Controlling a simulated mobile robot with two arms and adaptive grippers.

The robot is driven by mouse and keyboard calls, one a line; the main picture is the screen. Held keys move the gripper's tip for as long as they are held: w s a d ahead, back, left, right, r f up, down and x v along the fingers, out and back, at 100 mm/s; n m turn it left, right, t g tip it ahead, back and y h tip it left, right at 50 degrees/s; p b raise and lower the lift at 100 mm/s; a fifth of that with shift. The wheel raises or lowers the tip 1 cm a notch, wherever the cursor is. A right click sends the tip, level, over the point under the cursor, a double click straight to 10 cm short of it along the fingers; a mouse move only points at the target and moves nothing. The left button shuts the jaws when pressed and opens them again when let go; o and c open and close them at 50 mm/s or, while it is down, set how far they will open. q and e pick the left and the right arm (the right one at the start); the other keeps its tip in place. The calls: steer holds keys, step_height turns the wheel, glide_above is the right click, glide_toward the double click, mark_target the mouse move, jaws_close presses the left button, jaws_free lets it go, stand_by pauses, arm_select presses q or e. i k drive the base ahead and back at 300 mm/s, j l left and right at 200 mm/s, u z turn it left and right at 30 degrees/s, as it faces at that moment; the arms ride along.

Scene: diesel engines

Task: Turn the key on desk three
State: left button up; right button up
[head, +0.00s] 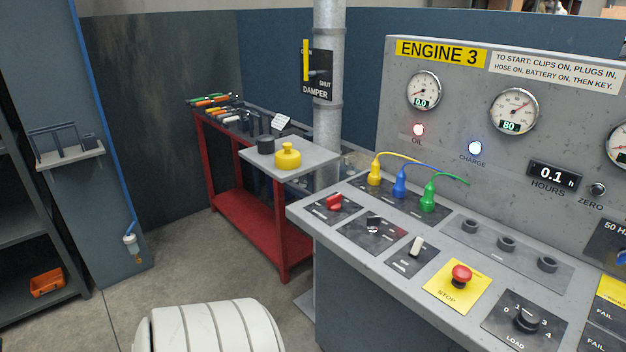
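Desk three (350,262) is a grey console on the right, with a yellow "ENGINE 3" sign (440,53) on its upright panel. On its sloping top, a small dark control that looks like the key switch (374,222) sits on a black plate; its exact key position is too small to read. A red switch handle (335,202) is to its left and a light toggle lever (417,245) to its right. Yellow, blue and green plugs (400,187) with leads stand behind it. Neither of my grippers is in view.
A red stop button (461,274) and a load knob (527,318) are at the front of the desk.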

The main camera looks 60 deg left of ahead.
mark_target(373, 222)
steer(key=u, duration=1.65)
